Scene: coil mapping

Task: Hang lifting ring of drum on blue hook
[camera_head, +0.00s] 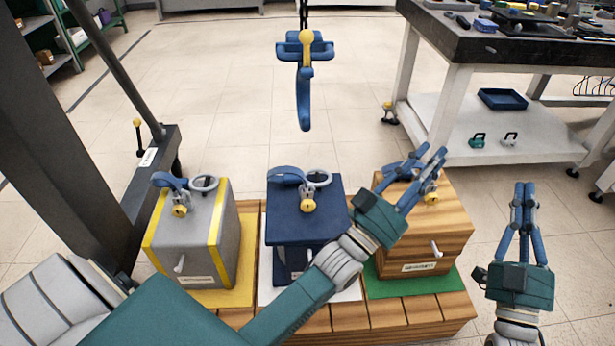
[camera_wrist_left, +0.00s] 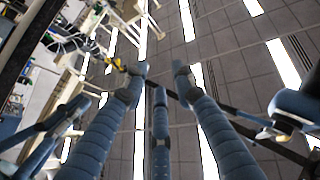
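A blue hook (camera_head: 304,100) with a yellow latch hangs from a chain at the top centre, empty. The blue drum-like load (camera_head: 305,222) stands in the middle of the pallet; a pale lifting ring (camera_head: 320,178) is on its top beside a blue lever and yellow knob. My left gripper (camera_head: 430,150) is in front of the wooden crate's top, right of the blue load, and partly hides the crate's fittings. The left wrist view shows its fingers (camera_wrist_left: 158,70) apart with nothing between them. My right gripper (camera_head: 524,185) points upward at the right; its fingertip gap is unclear.
A grey yellow-edged box (camera_head: 195,240) and a wooden crate (camera_head: 440,225) flank the blue load on the wooden pallet (camera_head: 330,318). A dark-topped workbench (camera_head: 440,45) stands at the back right. Floor between hook and pallet is clear.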

